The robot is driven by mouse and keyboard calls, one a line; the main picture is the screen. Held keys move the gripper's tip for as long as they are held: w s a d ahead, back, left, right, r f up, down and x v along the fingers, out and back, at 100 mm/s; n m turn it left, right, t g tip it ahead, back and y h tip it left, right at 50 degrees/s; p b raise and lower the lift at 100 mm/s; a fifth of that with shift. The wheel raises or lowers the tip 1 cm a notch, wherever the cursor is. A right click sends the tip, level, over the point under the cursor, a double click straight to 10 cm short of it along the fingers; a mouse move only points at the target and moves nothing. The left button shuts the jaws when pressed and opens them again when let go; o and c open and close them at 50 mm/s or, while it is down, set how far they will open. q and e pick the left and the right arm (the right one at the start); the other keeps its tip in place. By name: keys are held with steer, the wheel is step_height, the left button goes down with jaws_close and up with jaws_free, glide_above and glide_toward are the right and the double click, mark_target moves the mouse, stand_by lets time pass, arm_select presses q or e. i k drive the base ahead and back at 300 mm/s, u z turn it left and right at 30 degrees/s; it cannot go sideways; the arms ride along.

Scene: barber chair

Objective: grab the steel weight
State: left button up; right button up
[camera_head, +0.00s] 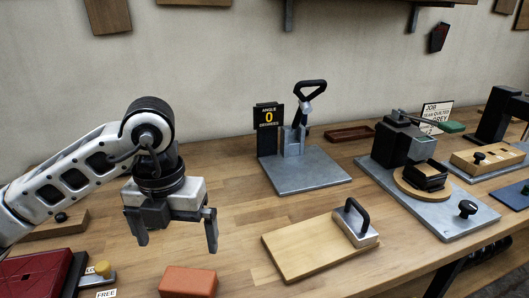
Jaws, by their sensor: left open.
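The steel weight appears to be the silver block (356,230) with an upright black loop handle. It rests on the right end of a light wooden board (302,249) on the workbench. My left gripper (177,242) is open and empty, fingers pointing down. It hangs to the left of the board, apart from the weight and behind an orange-red block (188,282). Nothing hides the weight. My right gripper is not in view.
A steel-plate fixture (306,171) with a black triangular handle and a sign reading 0 stands behind the board. A machine with a round wooden disc (408,190) stands to the right. A red case (37,277) lies at the lower left. Bare bench lies between gripper and board.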

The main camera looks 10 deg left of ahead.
mark_target(352, 217)
steer(key=k, duration=1)
